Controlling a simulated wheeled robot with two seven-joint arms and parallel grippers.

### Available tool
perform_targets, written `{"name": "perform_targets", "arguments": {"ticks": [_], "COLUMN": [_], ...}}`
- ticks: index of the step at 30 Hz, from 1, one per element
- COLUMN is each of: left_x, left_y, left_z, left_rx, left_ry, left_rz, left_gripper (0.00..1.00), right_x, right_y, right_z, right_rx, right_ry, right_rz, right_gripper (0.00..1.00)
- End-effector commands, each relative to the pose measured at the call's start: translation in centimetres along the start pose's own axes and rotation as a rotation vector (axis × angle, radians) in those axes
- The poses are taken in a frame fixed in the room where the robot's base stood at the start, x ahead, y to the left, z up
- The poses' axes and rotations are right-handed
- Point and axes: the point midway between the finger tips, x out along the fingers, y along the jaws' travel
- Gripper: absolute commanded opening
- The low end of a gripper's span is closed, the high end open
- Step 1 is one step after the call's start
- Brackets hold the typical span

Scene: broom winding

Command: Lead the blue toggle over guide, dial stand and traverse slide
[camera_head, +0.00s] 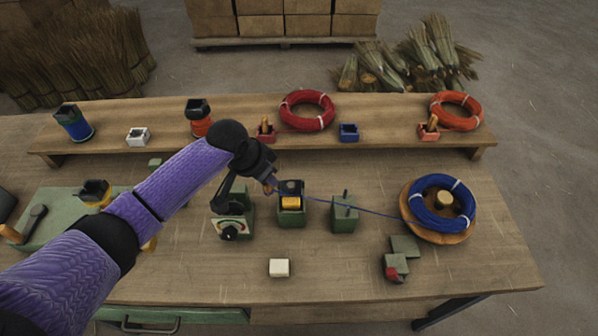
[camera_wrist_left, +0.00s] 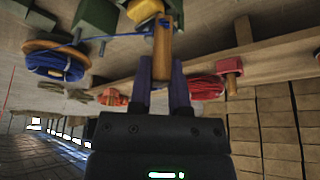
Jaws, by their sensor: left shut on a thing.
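My left gripper (camera_head: 268,184) is shut on a wooden toggle (camera_head: 271,188); the wrist view shows the toggle (camera_wrist_left: 162,42) upright between the purple fingers (camera_wrist_left: 162,80). A blue cord (camera_head: 376,211) runs from the blue coil (camera_head: 428,211) on a round wooden disc leftward, past a green block with a dark pin (camera_head: 344,216), to the green block with a yellow roller (camera_head: 291,204). The gripper is just left of and above this roller block. The green stand with a dial (camera_head: 229,229) is below and left of the gripper. I cannot tell which part is the slide.
A raised shelf (camera_head: 370,127) along the back holds a red coil (camera_head: 307,94), an orange coil (camera_head: 460,97), small holders and pots. A cream block (camera_head: 279,268) and grey-green blocks (camera_head: 404,246) lie in front. The front right of the table is clear. My arm hides part of the left side.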

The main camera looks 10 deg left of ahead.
Motion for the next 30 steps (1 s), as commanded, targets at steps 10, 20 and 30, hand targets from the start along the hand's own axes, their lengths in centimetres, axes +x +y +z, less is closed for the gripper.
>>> {"name": "perform_targets", "arguments": {"ticks": [10, 20, 30], "left_x": [-1.7, -4.1, -5.8], "left_y": [-5.6, -10.8, -16.3], "left_z": [5.4, 10.0, 15.1], "left_rx": [-0.002, -0.002, -0.005], "left_ry": [-0.003, -0.004, -0.003], "left_rz": [-0.004, -0.003, -0.003], "left_gripper": [0.00, 0.00, 0.00], "right_x": [2.4, 2.5, 4.5], "right_y": [-0.1, 0.1, 0.1], "right_z": [0.3, 0.3, 0.6], "right_rx": [0.000, -0.001, -0.001], "right_ry": [-0.004, -0.004, -0.009], "right_rz": [-0.001, 0.003, 0.002], "right_gripper": [0.64, 0.64, 0.64]}}
